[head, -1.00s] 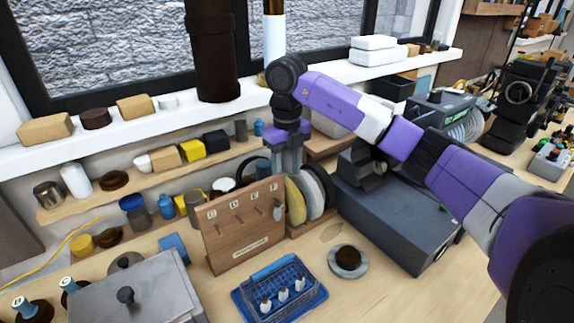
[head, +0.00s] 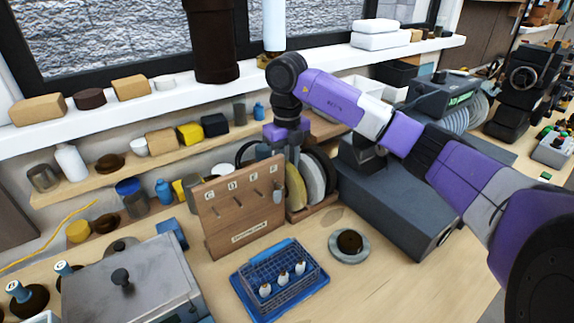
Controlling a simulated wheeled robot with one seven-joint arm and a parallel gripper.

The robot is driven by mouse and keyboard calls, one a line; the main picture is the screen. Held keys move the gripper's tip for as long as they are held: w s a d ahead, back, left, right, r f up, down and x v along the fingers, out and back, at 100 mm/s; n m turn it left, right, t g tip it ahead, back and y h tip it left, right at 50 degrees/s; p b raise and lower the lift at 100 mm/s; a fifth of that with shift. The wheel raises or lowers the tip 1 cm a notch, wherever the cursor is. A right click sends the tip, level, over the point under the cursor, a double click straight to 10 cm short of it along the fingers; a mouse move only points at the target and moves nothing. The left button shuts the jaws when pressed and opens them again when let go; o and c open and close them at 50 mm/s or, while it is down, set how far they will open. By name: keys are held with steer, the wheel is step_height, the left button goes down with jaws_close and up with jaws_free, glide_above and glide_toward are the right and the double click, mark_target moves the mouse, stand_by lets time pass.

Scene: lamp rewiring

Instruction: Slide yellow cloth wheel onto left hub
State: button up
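The yellow cloth wheel (head: 296,190) stands on edge in a wooden rack (head: 314,213), at the left of a row of discs, partly covered by a pegboard. Paler and dark wheels (head: 315,178) stand right beside it. My gripper (head: 292,158) points down at the top of the yellow wheel. Its fingers overlap the wheel's upper edge in the picture; I cannot tell whether they touch or grip it. A dark grey machine (head: 395,200) stands to the right, partly behind my arm. I cannot make out its left hub clearly.
The wooden pegboard (head: 240,212) with hooks stands close left of the rack. In front are a blue wire basket (head: 280,272) with white-topped pieces and a round grey dish (head: 350,250). A grey lidded box (head: 130,285) is at left. Shelves run behind. The front right table is clear.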

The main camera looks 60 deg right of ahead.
jaws_close()
steer(key=shift+r+p, duration=1.3)
steer(key=shift+r, duration=1.15)
steer(key=shift+s+r, duration=0.1)
steer(key=shift+r, duration=0.05)
